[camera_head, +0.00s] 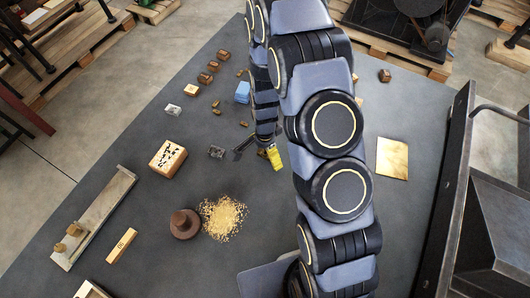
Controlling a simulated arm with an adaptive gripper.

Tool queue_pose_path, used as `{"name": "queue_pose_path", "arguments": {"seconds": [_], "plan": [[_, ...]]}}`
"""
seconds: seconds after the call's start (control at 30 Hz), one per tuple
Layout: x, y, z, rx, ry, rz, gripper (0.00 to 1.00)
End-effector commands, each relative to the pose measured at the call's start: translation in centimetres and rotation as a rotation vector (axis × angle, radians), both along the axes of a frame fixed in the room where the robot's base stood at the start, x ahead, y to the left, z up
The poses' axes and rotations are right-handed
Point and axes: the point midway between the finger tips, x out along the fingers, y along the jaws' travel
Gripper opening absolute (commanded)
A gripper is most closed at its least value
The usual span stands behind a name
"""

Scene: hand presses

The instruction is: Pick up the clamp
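I cannot tell for sure which thing is the clamp. A long pale metal bar (103,207) with brown knobs on its near end lies at the left of the dark table. A small metal piece (216,152) lies just left of my gripper (256,152), and another small metal piece (173,110) lies farther left. My gripper is at the end of my arm, low over the middle of the table. A dark finger-like part and a yellow piece (275,160) show there. The arm hides part of it, and its opening and any contact are too small to make out.
A wooden block with black marks (168,159), a brown round knob (184,224) and a heap of yellow grains (222,217) are on the table (130,260). Several small blocks and a blue block (242,92) lie farther back. A gold sheet (392,158) lies right of my arm, near a metal press (485,200).

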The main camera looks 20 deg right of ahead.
Motion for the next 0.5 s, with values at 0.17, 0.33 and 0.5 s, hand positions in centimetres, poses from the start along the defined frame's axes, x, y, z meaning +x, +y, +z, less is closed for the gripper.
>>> {"name": "queue_pose_path", "arguments": {"seconds": [0.17,0.33,0.5], "plan": [[0.01,-0.01,0.02,0.0,0.0,0.0,0.15],[0.01,-0.01,0.03,0.0,0.0,0.0,0.15],[0.02,0.0,0.11,0.0,0.0,0.0,0.15]]}}
